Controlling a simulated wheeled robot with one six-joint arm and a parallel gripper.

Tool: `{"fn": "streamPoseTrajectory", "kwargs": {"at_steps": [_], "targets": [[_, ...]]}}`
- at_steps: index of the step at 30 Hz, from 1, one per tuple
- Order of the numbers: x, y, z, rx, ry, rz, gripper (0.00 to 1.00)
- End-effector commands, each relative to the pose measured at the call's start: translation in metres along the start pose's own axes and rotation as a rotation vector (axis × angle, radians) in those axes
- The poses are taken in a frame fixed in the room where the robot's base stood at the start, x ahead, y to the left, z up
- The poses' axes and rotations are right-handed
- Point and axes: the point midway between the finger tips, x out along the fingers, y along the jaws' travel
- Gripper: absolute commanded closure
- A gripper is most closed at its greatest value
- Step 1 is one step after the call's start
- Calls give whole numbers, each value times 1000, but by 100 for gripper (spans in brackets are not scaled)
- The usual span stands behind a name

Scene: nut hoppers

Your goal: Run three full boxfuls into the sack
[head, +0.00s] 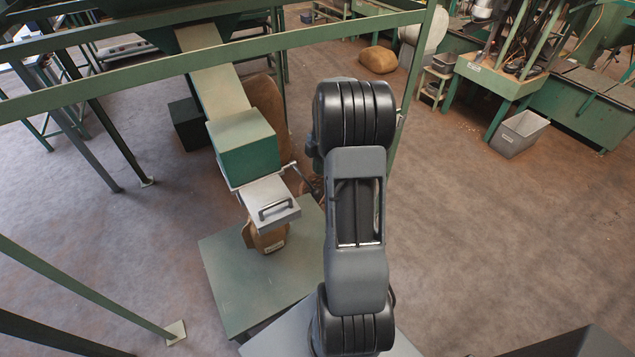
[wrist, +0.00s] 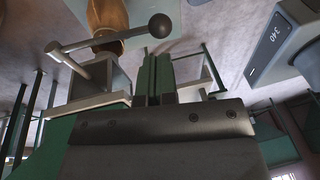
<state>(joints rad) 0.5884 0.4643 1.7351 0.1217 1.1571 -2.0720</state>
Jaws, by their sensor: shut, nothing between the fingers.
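A green box (head: 243,145) sits at the foot of a sloping beige chute (head: 212,70) in the head view. Below it is a grey metal housing with a handle (head: 270,208). A brown sack (head: 268,240) hangs or stands under that housing, above a green platform (head: 230,280); its top is hidden. A lever (head: 302,176) runs from the box's right side toward my arm. In the wrist view its ball knob (wrist: 160,25) is beyond and apart in the picture from my gripper (wrist: 155,58), whose fingers are shut and empty. My arm hides the gripper in the head view.
Green frame posts and rails (head: 200,38) surround the chute. A large brown sack (head: 265,105) stands behind the box. A dark box (head: 188,124) is on the floor. A grey bin (head: 518,133) stands at right. The right floor is open.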

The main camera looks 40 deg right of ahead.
Motion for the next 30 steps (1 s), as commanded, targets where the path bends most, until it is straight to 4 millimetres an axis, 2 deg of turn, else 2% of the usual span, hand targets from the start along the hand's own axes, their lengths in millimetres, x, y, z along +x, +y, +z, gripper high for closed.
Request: {"fn": "streamPoseTrajectory", "kwargs": {"at_steps": [6,12,30], "targets": [[34,0,0,0,1,-3,100],[52,0,0,1,1,-1,100],[61,1,-1,-3,0,5,100]]}}
